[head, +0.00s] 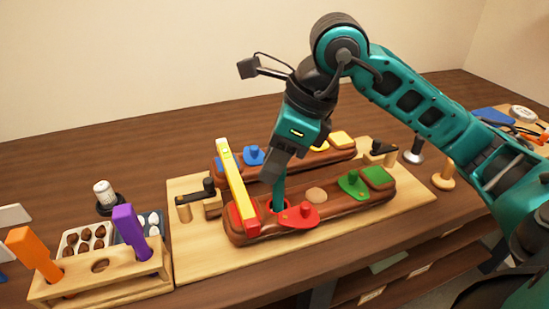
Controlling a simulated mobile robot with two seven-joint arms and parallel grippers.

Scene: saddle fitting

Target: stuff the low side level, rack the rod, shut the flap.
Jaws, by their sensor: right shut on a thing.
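My right gripper (277,168) is shut on a teal rod (279,190). The rod points down at the open hole by the red end of the near brown saddle panel (340,207); its lower tip is hidden. A red flap (299,216) lies swung to the right of that hole. A green flap (353,184) sits near the panel's other end. A yellow level bar (237,185) lies across the near panel and the far panel (312,158). The wooden rack (100,272) holds an orange rod (33,257) and a purple rod (131,230), with an empty middle hole. My left gripper is out of view.
A tray of brown lumps (62,250) and a blue tray with white lumps (150,222) stand behind the rack. A canister (104,198) stands farther back. Black-topped wooden clamps (205,195) flank the panels on the board (400,222). Bare table lies at the back left.

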